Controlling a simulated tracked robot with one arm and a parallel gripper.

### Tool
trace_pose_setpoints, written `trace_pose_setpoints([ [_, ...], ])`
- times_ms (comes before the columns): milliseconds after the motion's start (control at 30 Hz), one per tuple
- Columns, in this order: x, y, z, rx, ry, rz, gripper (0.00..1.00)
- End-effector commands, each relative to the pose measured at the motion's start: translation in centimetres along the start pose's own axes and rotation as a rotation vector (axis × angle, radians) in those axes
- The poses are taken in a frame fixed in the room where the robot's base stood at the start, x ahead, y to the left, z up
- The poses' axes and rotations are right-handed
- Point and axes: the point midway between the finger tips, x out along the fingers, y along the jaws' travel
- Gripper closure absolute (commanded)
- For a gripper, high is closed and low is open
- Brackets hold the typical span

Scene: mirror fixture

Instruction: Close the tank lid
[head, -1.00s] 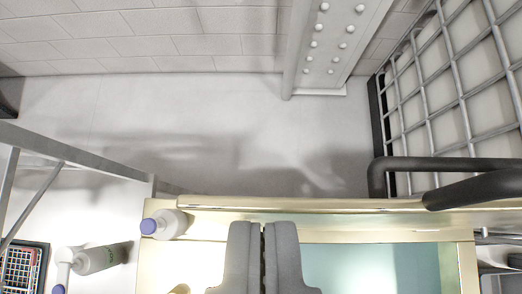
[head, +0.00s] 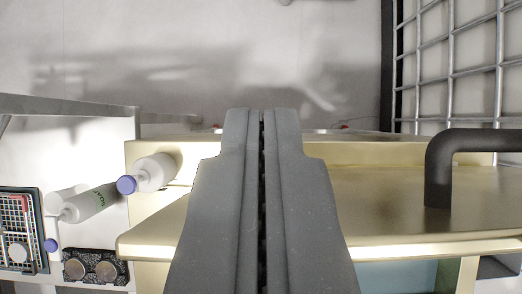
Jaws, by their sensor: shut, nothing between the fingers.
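The tank lid (head: 400,205) is a gold panel across the lower right, with a thick black handle (head: 440,165) on its right part. A broad face of the lid shows, and it looks tilted over the tank. Below its near edge, a strip of the teal tank interior (head: 395,276) is visible. My gripper (head: 262,114) is shut and empty, its grey fingers pointing away from me. The fingers overlap the lid's left part in view; whether they touch it I cannot tell. They hide part of the lid and tank.
A white bottle with a purple cap (head: 155,172) lies at the tank's left corner. More bottles (head: 90,203), a rack (head: 20,225) and a dark block with two round discs (head: 95,268) are at left. A metal grid (head: 455,70) stands at right. Pale floor lies beyond.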

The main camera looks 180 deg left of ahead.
Motion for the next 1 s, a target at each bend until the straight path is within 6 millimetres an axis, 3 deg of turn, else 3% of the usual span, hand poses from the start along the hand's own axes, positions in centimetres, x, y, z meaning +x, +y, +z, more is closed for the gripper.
trace_pose_setpoints([
  [100, 2.1, 0.0, -0.1, 0.001, -0.001, 0.000, 1.00],
  [1000, -0.4, 0.2, 2.9, 0.002, 0.002, 0.001, 1.00],
])
